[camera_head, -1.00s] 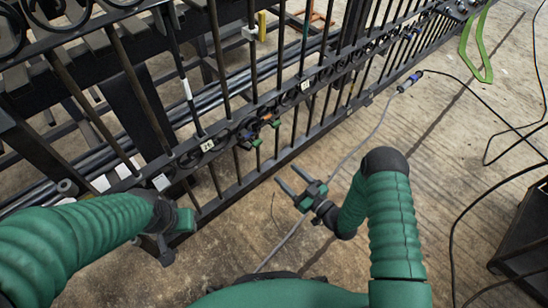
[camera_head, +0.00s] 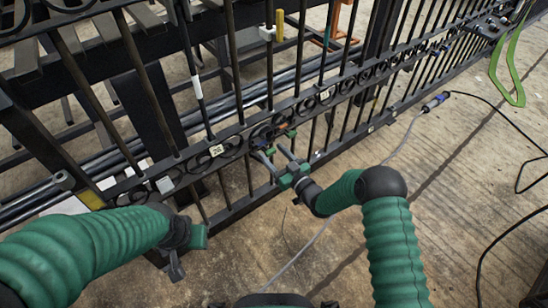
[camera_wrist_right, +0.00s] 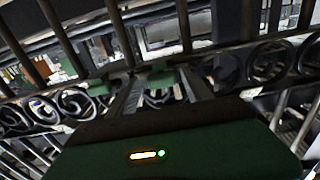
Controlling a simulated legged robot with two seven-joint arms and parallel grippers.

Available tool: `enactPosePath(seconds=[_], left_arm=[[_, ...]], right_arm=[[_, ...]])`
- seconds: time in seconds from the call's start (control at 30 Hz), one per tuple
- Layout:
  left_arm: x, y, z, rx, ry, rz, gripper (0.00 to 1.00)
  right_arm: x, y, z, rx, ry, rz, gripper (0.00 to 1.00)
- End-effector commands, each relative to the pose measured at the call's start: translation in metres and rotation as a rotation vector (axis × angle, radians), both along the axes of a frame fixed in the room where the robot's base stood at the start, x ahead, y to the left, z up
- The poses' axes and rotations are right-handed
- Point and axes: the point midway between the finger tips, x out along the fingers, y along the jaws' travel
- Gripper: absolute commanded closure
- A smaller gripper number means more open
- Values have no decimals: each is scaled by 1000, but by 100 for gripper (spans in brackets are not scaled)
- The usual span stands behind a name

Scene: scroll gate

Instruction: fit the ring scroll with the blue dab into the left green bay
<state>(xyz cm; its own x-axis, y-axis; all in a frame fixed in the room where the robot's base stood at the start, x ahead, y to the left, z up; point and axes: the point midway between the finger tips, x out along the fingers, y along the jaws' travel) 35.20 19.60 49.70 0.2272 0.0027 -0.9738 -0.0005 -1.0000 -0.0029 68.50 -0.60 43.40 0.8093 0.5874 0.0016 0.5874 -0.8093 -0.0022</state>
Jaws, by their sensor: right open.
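The black gate (camera_head: 238,128) has a band of scrolls between two rails. Small green bay marks (camera_head: 291,133) sit on the band by an orange patch; two green marks also show in the right wrist view (camera_wrist_right: 160,78). My right gripper (camera_head: 272,152) is open, its two fingers pointing at the band just below these marks. In the right wrist view the fingers (camera_wrist_right: 163,92) reach up toward the band, with no scroll clearly between them. I cannot make out the blue-dabbed ring scroll. My left gripper (camera_head: 178,262) hangs low before the gate's left part; its jaws are unclear.
White tags (camera_head: 216,150) mark the band. A grey cable (camera_head: 405,140) with a blue connector and black cables cross the floor at right. A green strap (camera_head: 508,80) hangs at upper right. Pipes and a dark frame lie behind the bars. The concrete floor in front is mostly open.

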Motion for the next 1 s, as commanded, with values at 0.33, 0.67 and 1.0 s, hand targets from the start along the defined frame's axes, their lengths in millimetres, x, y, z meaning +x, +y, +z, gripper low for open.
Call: enactPosePath(seconds=[0.33,0.67,1.0], left_arm=[[0,0,1,0,0,0,64],[0,0,1,0,0,0,64],[0,0,1,0,0,0,64]], right_arm=[[0,0,0,0,0,1,67],[-1,0,0,0,1,0,100],[-1,0,0,-1,1,0,100]])
